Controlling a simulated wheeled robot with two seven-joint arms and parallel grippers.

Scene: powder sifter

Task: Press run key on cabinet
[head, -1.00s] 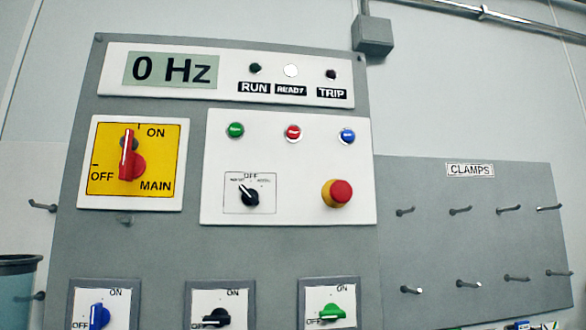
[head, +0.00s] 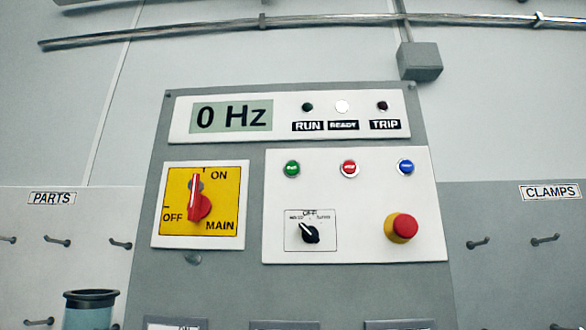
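The grey control cabinet (head: 215,285) stands in front of me in the head view. Its display (head: 231,116) reads 0 Hz. Of the lamps beside it, the READY lamp (head: 342,106) is bright white; the RUN lamp (head: 307,107) and the TRIP lamp (head: 382,106) are dark. Below on a white panel are a green key (head: 292,168), a red key (head: 349,169) and a blue key (head: 406,167); the lettering on them is too small to read surely. The red main switch (head: 197,200) points up, near ON. Neither gripper is in view.
A black selector (head: 310,233) and a red emergency stop (head: 405,226) sit below the keys. Hook panels marked PARTS (head: 52,198) and CLAMPS (head: 550,191) flank the cabinet. A bluish container with a dark rim (head: 91,295) is at lower left. Space before the keys is clear.

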